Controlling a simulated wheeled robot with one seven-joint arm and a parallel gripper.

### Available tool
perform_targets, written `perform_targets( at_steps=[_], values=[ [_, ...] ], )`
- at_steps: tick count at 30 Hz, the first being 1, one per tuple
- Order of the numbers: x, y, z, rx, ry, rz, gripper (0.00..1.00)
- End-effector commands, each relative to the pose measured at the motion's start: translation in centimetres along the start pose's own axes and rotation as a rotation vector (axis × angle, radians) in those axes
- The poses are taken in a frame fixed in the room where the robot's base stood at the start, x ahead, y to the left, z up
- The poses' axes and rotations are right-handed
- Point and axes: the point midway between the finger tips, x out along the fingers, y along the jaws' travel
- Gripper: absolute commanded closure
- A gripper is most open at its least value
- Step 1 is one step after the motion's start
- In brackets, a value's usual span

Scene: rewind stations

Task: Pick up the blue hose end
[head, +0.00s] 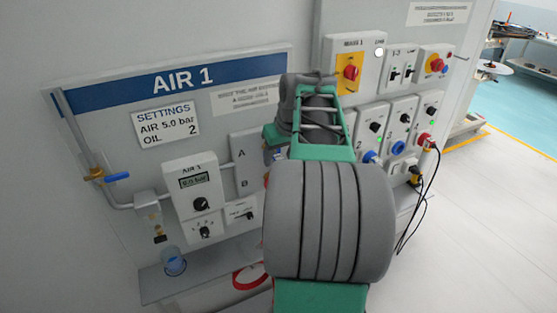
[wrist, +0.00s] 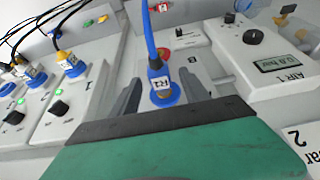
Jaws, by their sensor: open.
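The blue hose end (wrist: 160,84) has a blue collar and a white tag that seems to read R1. In the wrist view its blue hose runs up from it to the top edge. My gripper (wrist: 163,78) is open, with one grey finger on each side of the hose end. I see gaps beside the hose end, so the fingers do not look closed on it. In the head view my arm hides the gripper and most of the hose end.
The AIR 1 board (head: 180,80) carries a gauge box (head: 193,190) and a pipe with a blue-handled valve (head: 117,177). A shelf (head: 205,276) holds a blue cup (head: 173,262). Tagged plugs with cables, including a yellow one (wrist: 70,62), sit left in the wrist view.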

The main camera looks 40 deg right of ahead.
Motion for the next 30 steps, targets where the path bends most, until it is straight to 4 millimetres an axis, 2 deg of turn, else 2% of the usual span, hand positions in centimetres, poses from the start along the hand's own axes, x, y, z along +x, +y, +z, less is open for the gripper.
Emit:
perform_targets(
  at_steps=[4,23,30],
  values=[
    [0.0,-0.01,0.01,0.0,0.0,0.0,0.47],
    [-0.03,-0.02,0.0,0.0,0.0,0.0,0.99],
    [-0.06,-0.02,-0.02,0.0,0.001,0.0,1.0]
  ],
)
